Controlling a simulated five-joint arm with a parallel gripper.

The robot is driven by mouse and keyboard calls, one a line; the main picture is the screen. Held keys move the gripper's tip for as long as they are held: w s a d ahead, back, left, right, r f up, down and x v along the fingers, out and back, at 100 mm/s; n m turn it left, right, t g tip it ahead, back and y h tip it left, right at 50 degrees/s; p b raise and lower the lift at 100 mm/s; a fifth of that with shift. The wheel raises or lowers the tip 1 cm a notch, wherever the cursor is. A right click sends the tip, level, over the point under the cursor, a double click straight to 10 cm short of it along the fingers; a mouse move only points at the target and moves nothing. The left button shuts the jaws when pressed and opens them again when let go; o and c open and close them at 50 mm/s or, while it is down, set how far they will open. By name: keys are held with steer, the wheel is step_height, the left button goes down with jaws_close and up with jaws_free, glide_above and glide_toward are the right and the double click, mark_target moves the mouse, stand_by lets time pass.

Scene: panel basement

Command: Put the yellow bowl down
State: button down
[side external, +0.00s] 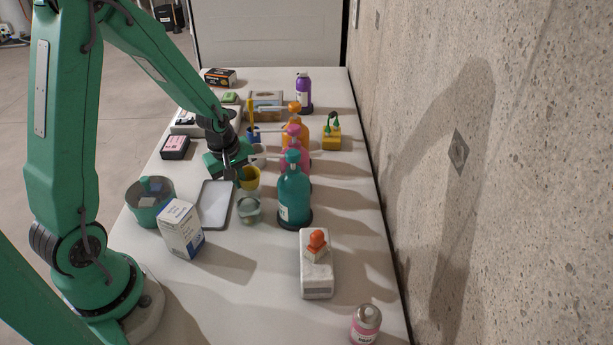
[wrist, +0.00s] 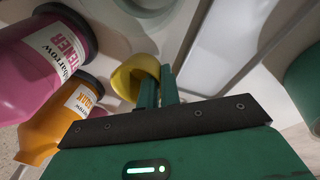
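The yellow bowl (side external: 250,180) is small and shows near the middle of the table in the side view, just behind a pale, clear cup-like thing. My gripper (side external: 238,172) is at its left edge. In the wrist view the bowl (wrist: 128,80) is tilted, with its rim at my two green fingers (wrist: 158,84). The fingers are close together and appear closed on the bowl's wall. The bowl's underside and any gap to the table are hard to tell.
A pale cup-like thing (side external: 249,210) stands in front of the bowl, and a grey tray (side external: 215,204) lies left of it. Teal (side external: 294,199), pink (side external: 295,157) and orange (side external: 290,128) bottles stand to the right. A white box (side external: 180,229) and green pot (side external: 146,210) are front left.

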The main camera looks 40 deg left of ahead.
steer(key=shift+w+f, duration=0.15)
steer(key=shift+f, duration=0.45)
steer(key=shift+f, duration=0.1)
steer(key=c, duration=1.9)
jaws_free()
steer(key=v, duration=1.2)
